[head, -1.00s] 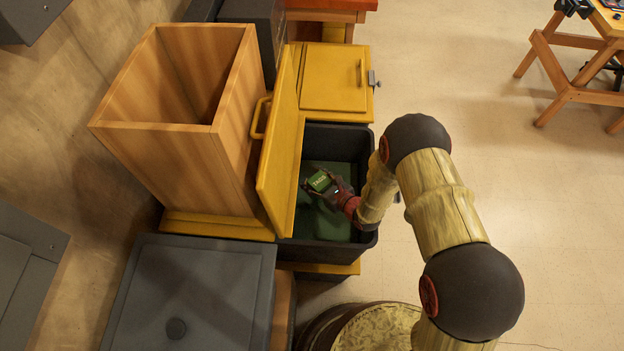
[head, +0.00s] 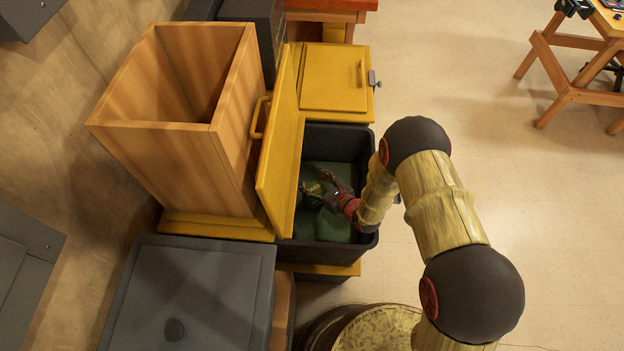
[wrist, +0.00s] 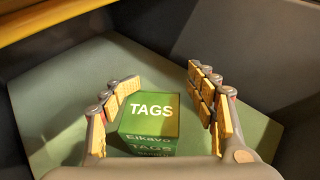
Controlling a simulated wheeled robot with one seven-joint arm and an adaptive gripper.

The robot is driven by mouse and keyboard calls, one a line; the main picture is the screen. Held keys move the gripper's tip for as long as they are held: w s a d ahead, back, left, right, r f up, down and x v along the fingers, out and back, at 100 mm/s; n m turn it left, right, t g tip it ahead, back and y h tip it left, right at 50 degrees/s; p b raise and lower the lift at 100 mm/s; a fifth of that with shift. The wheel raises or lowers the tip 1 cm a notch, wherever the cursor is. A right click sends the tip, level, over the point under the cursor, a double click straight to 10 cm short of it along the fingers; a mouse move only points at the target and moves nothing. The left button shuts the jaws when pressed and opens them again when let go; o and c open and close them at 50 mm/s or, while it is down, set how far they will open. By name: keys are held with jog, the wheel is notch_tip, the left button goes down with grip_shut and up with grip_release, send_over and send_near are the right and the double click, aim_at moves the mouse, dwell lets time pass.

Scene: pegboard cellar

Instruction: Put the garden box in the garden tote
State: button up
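The garden box, a small green box lettered "TAGS" (wrist: 150,112), is low inside the dark open tote (head: 368,160), over its green bottom (wrist: 70,85). In the wrist view the box is between the spread fingers of my gripper (wrist: 165,78), with a clear gap on the right. On the left it is close to the finger, and I cannot tell whether they touch. In the head view my gripper (head: 322,186) is down inside the tote, and the box is hard to make out there.
A raised yellow lid (head: 280,150) stands along the tote's left side, leaning by a tall open wooden bin (head: 185,155). A closed yellow lid (head: 333,80) is behind the tote. A grey lidded box (head: 195,290) is at the front left. The floor to the right is open.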

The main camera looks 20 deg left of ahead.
jog(key=shift+o, duration=0.8)
jog(key=shift+r+p, duration=0.55)
jog(key=shift+r, duration=0.05)
jog(key=p+v, duration=0.3)
jog(key=v, duration=0.9)
